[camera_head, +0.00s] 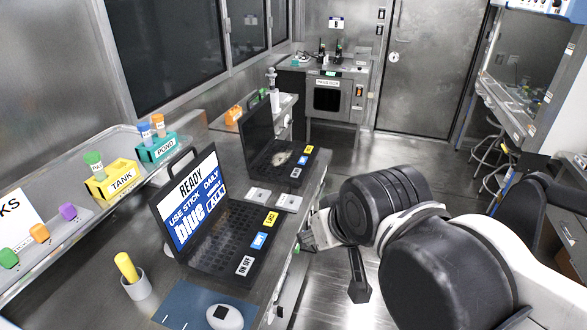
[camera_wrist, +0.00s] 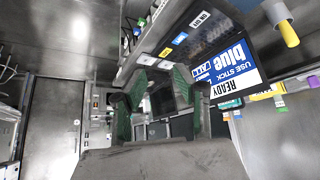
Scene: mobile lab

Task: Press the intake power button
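I cannot make out any label that reads intake, so I cannot tell which control is the intake power button. The near open laptop (camera_head: 205,225) has a white ON OFF label (camera_head: 244,265) on its front edge, beside a blue and a yellow one. The white label also shows in the wrist view (camera_wrist: 200,19). My gripper (camera_head: 312,235) is to the right of this laptop, by the bench's front edge. In the wrist view its two green-padded fingers (camera_wrist: 154,98) stand apart with nothing between them; contact with the bench is unclear.
A second dark laptop (camera_head: 276,150) stands farther along the bench. A yellow stick in a grey cup (camera_head: 138,287) and a white mouse (camera_head: 224,317) are near. An oven-like unit (camera_head: 328,98) with a side switch panel (camera_head: 358,96) is at the back. The middle floor is clear.

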